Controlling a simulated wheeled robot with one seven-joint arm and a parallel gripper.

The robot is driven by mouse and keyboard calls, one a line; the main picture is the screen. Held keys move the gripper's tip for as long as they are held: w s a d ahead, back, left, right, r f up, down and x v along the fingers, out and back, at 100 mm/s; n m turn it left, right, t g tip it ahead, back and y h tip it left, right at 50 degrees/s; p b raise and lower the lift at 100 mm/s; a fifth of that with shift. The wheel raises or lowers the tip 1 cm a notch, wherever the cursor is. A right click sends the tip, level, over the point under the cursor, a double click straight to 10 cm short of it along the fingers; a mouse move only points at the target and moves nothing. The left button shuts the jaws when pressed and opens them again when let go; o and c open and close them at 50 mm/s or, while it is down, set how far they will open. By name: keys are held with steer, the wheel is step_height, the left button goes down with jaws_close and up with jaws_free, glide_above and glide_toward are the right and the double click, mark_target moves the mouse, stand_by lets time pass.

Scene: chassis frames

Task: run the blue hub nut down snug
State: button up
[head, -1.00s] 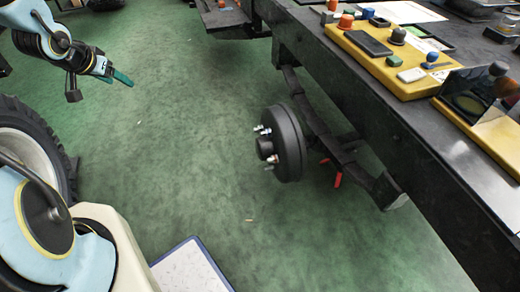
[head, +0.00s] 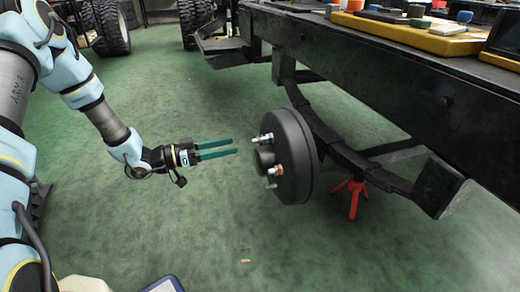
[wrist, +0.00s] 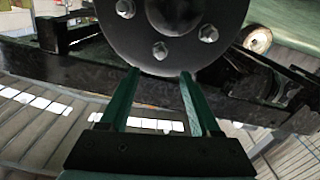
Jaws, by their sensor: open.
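The black hub drum (head: 303,150) stands on its axle under the chassis, its stud face turned left toward my gripper. In the head view its studs carry silver pieces (head: 271,185) and one copper-coloured piece (head: 280,170). The wrist view shows the drum's face (wrist: 138,35) at the top, with silver nuts (wrist: 160,50) around a dark centre. I cannot make out a blue nut in either view. My gripper (head: 235,145) has its green fingers apart and empty, pointing at the hub with a gap before it. In the wrist view the fingertips (wrist: 160,75) appear near the drum's lower edge.
The black chassis rail (head: 400,85) runs above and right of the hub. A leaf spring (head: 335,145) lies behind the drum, and a red stand (head: 352,195) is under it. A yellow tray (head: 425,38) sits above the rail. Green floor (head: 220,220) is clear below my gripper.

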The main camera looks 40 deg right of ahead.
mark_target(266, 139)
steer(key=b+x, duration=0.2)
steer(key=x, duration=0.7)
steer(key=shift+d+b, duration=0.15)
steer(key=shift+b, duration=0.25)
steer(key=shift+s+d, duration=0.25)
steer(key=shift+d, duration=0.25)
jaws_close()
